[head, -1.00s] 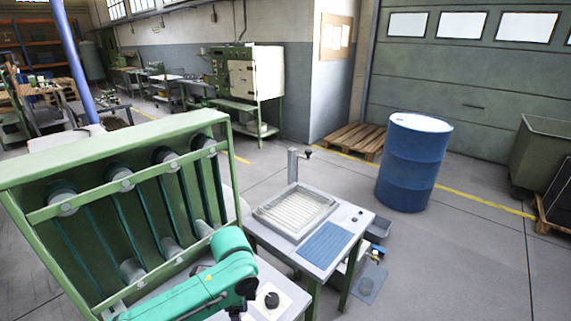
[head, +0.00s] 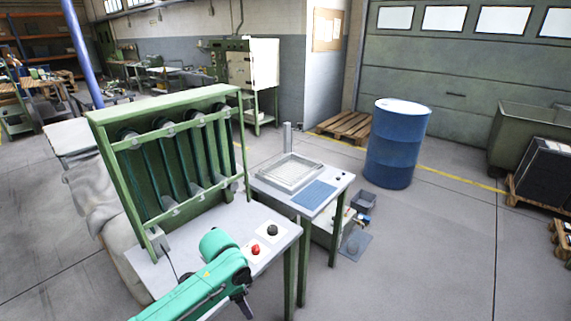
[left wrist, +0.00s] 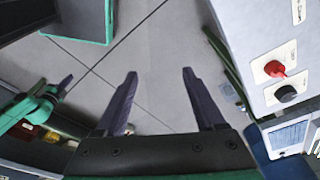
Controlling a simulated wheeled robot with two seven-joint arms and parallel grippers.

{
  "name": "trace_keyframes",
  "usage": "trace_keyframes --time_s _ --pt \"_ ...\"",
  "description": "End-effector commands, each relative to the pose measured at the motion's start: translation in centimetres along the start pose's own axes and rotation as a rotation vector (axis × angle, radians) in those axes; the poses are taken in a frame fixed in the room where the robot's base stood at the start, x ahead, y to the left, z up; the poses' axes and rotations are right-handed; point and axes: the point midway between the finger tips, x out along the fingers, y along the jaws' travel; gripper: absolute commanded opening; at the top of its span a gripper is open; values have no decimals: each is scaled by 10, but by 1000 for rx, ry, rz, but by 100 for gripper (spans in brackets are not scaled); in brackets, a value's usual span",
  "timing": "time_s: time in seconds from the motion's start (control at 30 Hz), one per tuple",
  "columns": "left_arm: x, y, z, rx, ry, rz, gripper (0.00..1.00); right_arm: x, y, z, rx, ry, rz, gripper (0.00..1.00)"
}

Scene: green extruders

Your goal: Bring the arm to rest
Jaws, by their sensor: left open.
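My left arm (head: 200,288) is teal and reaches in from the bottom of the head view, in front of the green extruder's work table. Its gripper (head: 243,303) shows there as a small dark part beside the table's front edge. In the left wrist view my left gripper (left wrist: 159,74) is open, with two dark fingers apart and only floor between them. Another teal arm, my right one (left wrist: 30,112), shows at the left of that view. A dark finger shows at its end, but its jaw opening is unclear.
The green extruder (head: 165,101) stands on a pale table with a red button (head: 255,249) and a black knob (head: 272,231). A second table with a tray (head: 266,177) adjoins it. A blue barrel (head: 397,145) and a pallet (head: 344,126) stand behind.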

Motion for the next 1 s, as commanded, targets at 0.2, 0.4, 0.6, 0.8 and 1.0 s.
trace_keyframes --time_s 0.2,0.4,0.6,0.8,1.0 --pt "78 -20 30 -300 99 -55 71 4 4 -23 -1 35 6 0" --pt "162 -12 91 -570 124 -118 71 8 3 -15 -1 24 5 0" --pt "261 64 192 -825 69 -175 71 13 1 0 0 2 1 0" --pt "327 207 285 -982 -31 -178 71 17 2 -6 -1 11 3 0" --pt "341 294 320 -1032 -74 -156 71 18 2 -8 -1 13 3 0"
